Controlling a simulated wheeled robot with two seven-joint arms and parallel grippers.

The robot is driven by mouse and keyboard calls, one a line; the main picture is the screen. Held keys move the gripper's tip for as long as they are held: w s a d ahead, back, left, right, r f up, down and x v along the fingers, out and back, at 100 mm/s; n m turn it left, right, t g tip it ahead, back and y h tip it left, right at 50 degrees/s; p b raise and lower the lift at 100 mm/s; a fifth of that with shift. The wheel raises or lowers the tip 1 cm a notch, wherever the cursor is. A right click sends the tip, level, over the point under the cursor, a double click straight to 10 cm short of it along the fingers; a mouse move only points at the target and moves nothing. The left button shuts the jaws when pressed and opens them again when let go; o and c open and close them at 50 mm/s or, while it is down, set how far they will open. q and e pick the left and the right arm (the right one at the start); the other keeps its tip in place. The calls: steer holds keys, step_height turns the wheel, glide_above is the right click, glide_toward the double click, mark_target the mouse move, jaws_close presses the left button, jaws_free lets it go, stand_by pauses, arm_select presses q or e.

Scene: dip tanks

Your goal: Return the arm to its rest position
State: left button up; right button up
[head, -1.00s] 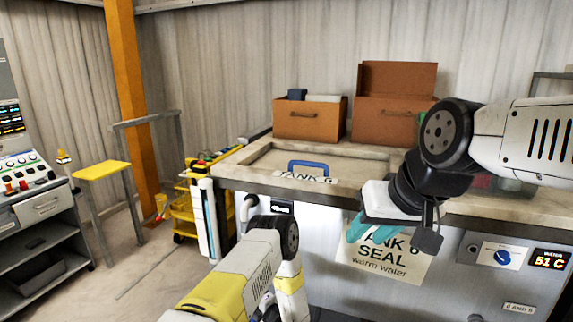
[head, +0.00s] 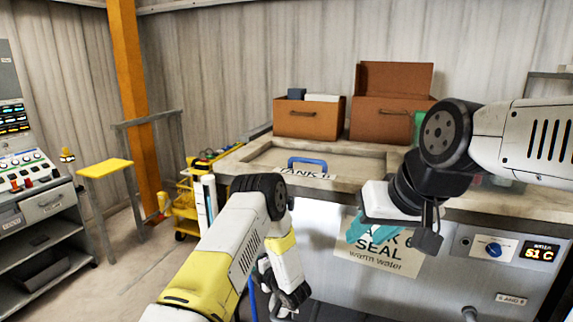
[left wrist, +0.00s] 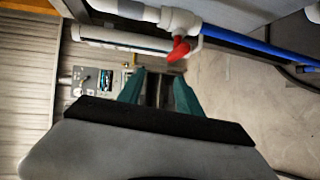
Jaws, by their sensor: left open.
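My left arm comes in from the lower left in the head view, bent at its dark joint, with its wrist hanging down in front of the tank bench; its fingers are hidden there. In the left wrist view my left gripper (left wrist: 158,88) shows two teal fingers apart with nothing held between them. My right gripper (head: 362,228) has teal fingers pointing down and left in front of the tank 6 sign (head: 385,255). I cannot make out whether its fingers are apart, and no object shows in it.
The tank bench (head: 345,192) carries a lid with a blue handle (head: 307,162) and two brown boxes (head: 309,120) behind. A yellow cart (head: 184,205), a yellow stand (head: 105,168) and a control console (head: 40,205) are at left. White pipes with a red valve handle (left wrist: 179,49) are near the left gripper.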

arm_select(q)
steer(key=w+d+r+m+h, duration=0.25)
steer(key=w+r+h, duration=0.2)
steer(key=r, duration=0.45)
steer(key=s+d+r+m+h, duration=0.1)
steer(key=s+r+m+h, duration=0.15)
steer(key=r, duration=0.45)
steer(key=s+d+r+m+h, duration=0.1)
steer(key=r+m+h, duration=0.1)
steer(key=r+m, duration=0.35)
steer(key=s+d+r+m+h, duration=0.1)
steer(key=r+m+h, duration=0.1)
steer(key=r, duration=0.7)
steer(key=s+r+m+g+h, duration=0.1)
steer(key=s+r+m, duration=0.25)
steer(key=s, duration=0.35)
steer(key=s+r+m+g+h, duration=0.25)
steer(key=s+r, duration=0.25)
steer(key=s, duration=0.3)
steer(key=s+a+m+g+y, duration=0.1)
steer(key=s+a+m, duration=0.2)
steer(key=s, duration=0.7)
steer(key=s+a+f+m+g+y, duration=0.1)
steer(key=s+a+m, duration=0.2)
steer(key=s, duration=0.8)
steer(key=shift+a+f+m, duration=0.15)
steer(key=shift+a+m, duration=0.25)
steer(key=shift+m, duration=0.55)
steer(key=shift+g, duration=0.25)
